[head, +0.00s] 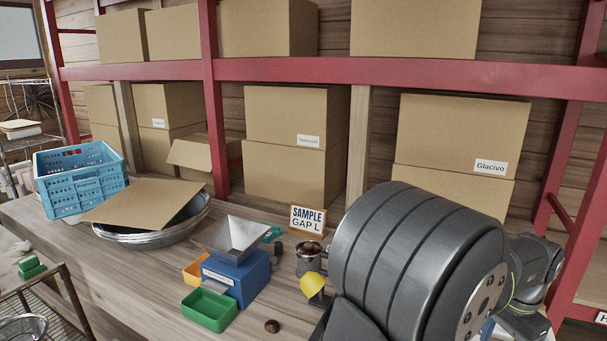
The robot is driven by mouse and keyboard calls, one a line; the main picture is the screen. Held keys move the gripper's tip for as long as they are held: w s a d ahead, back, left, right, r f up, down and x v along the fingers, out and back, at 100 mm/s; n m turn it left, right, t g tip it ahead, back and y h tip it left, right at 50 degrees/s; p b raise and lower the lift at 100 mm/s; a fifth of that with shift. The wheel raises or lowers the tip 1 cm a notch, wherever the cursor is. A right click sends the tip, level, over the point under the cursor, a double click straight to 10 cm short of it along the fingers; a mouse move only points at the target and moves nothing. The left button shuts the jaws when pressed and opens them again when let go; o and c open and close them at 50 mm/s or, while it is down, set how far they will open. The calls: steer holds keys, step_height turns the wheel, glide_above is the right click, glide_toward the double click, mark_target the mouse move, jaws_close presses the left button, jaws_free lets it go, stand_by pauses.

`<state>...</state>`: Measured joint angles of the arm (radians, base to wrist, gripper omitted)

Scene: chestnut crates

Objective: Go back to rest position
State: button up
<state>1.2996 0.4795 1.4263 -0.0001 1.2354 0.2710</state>
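My arm fills the lower right of the head view as a large dark grey ribbed cylinder, with smaller dark joints behind its right side. My gripper does not show, so its fingers and anything in them cannot be seen. The arm covers the right part of the wooden bench (130,268). Just left of the arm are a metal cup (309,259) and a small yellow scoop-like piece (313,286). A brown chestnut (272,326) lies on the bench near the front edge of the picture.
A blue device with a metal hopper (237,240) stands mid-bench, with a green tray (209,310) and an orange tray (195,270). A sign (306,219) stands behind. Left are a metal basin (150,238) under cardboard and a blue crate (78,180). Red shelving (330,69) holds boxes behind.

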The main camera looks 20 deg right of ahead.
step_height(320, 180, up, 10)
steer(key=r, duration=0.1)
step_height(320, 180, down, 18)
steer(key=shift+f, duration=0.1)
steer(key=shift+s+d+r, duration=0.15)
steer(key=shift+d+r, duration=0.1)
steer(key=shift+r, duration=0.3)
steer(key=shift+s+d+r, duration=0.15)
steer(key=shift+d+r, duration=0.05)
steer(key=shift+r, duration=0.3)
step_height(320, 180, up, 16)
steer(key=shift+s+d+f+n, duration=0.3)
steer(key=shift+s+f+n, duration=0.15)
steer(key=shift+n, duration=0.45)
steer(key=shift+s+d+f+n, duration=0.35)
steer(key=shift+f+n, duration=0.1)
steer(key=shift+n, duration=0.45)
steer(key=shift+s+d+f+n, duration=0.35)
steer(key=shift+f+n, duration=0.1)
steer(key=shift+n, duration=0.45)
